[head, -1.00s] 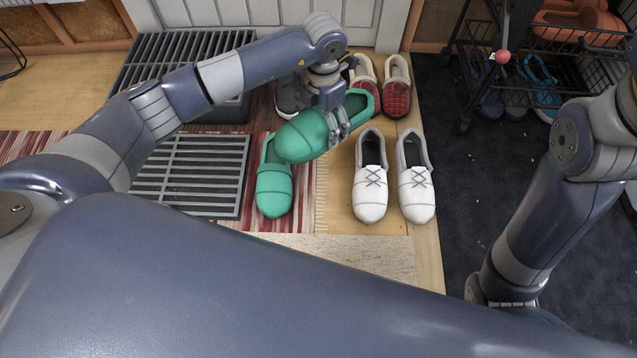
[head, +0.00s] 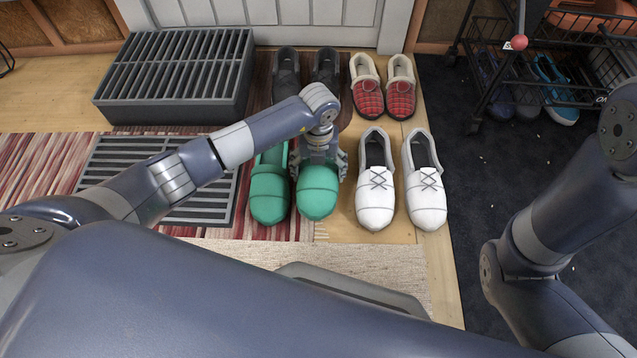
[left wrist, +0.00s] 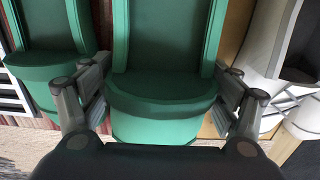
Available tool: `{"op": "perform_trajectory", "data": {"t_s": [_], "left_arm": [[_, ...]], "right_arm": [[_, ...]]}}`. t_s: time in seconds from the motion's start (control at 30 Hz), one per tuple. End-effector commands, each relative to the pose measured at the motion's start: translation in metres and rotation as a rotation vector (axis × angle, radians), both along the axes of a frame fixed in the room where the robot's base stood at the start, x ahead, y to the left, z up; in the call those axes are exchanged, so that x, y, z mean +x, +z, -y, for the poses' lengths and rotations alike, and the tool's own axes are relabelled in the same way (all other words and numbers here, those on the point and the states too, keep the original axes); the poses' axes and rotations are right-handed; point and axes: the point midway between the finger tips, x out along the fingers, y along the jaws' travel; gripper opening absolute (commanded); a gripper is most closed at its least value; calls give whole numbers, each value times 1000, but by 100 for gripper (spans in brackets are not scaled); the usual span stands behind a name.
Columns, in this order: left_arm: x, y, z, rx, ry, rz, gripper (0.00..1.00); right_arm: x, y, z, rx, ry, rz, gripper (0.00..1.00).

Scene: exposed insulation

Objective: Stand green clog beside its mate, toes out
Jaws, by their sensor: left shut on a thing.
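My left gripper (head: 322,168) is shut on the green clog (head: 317,198), with a finger on each side of it. The held clog points its toe toward me, and its open top faces the camera in the left wrist view (left wrist: 163,100). Its mate (head: 269,198) is close on its left, toe also toward me, on the striped rug; it also shows in the left wrist view (left wrist: 45,65). The two clogs are side by side and nearly level at the toes. I cannot tell whether the held clog touches the floor. My right gripper is out of view.
White lace-up shoes (head: 376,195) stand close on the right. Red plaid slippers (head: 368,95) and dark grey shoes (head: 286,75) stand behind. A floor grate (head: 150,165) and a raised slatted box (head: 175,85) are at left. A wire cart (head: 480,75) is at right.

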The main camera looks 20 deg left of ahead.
Motion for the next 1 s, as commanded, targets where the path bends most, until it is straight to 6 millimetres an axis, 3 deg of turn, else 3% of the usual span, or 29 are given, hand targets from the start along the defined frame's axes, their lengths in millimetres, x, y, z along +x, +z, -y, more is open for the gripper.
{"op": "perform_trajectory", "data": {"t_s": [0.4, 0.8, 0.83, 0.9, 1.0], "left_arm": [[1, -42, 0, -1, -2, 1, 54], [1, -44, 0, 0, -2, 2, 54], [1, -44, 0, 0, -2, 2, 86], [0, -44, 0, -1, -2, 1, 100], [0, -44, 0, -1, -2, 1, 100]], "right_arm": [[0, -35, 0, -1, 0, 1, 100], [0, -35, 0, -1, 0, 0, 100], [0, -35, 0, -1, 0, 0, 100], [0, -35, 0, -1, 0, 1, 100], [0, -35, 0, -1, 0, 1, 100]]}}
